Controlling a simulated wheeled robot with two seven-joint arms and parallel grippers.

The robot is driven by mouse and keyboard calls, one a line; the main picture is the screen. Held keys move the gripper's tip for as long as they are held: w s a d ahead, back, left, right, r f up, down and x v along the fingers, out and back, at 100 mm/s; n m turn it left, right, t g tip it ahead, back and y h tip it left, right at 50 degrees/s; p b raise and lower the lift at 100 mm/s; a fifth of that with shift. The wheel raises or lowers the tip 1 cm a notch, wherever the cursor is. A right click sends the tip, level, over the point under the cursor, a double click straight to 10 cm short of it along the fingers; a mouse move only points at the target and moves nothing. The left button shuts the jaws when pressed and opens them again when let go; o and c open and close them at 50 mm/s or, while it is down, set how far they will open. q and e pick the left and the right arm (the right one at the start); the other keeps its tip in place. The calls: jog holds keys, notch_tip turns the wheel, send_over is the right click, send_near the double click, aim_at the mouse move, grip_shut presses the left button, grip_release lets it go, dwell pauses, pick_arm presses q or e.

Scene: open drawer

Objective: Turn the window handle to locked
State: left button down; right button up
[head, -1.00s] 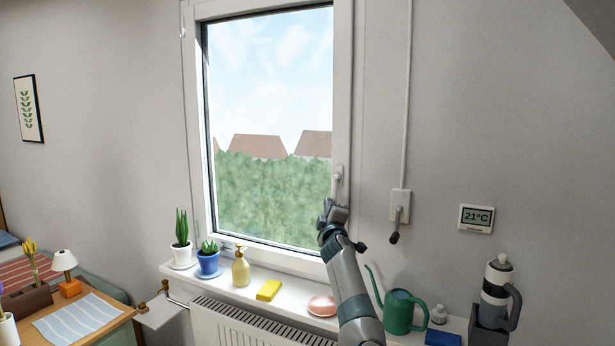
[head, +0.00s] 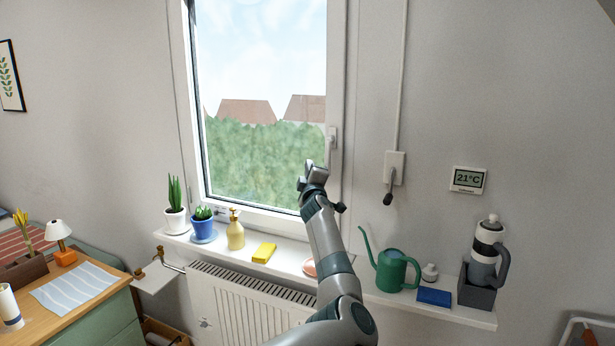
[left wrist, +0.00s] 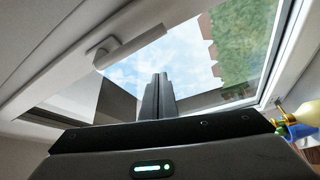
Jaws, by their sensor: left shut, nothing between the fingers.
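The white window handle (head: 332,138) sits on the right side of the window frame (head: 338,75). Its lever appears to hang down along the frame. The handle also shows in the left wrist view (left wrist: 118,52), at upper left, clear of the fingers. My left gripper (head: 314,168) is shut and empty, below and left of the handle in the head view, in front of the lower right of the pane. Its closed fingers (left wrist: 158,95) show in the middle of the left wrist view, apart from the handle. My right gripper is not in view.
The sill below holds potted plants (head: 203,226), a soap bottle (head: 236,232), a yellow sponge (head: 264,252), a green watering can (head: 398,271) and a coffee pot (head: 487,250). A crank (head: 389,197) hangs on the wall right of the window.

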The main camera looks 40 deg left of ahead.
pick_arm(q)
jog(key=r+b+v, duration=0.2)
jog(key=b+v, duration=0.1)
jog(key=v, duration=0.6)
jog(key=shift+s+d, duration=0.25)
jog(key=shift+d, duration=0.3)
jog(key=shift+f, duration=0.15)
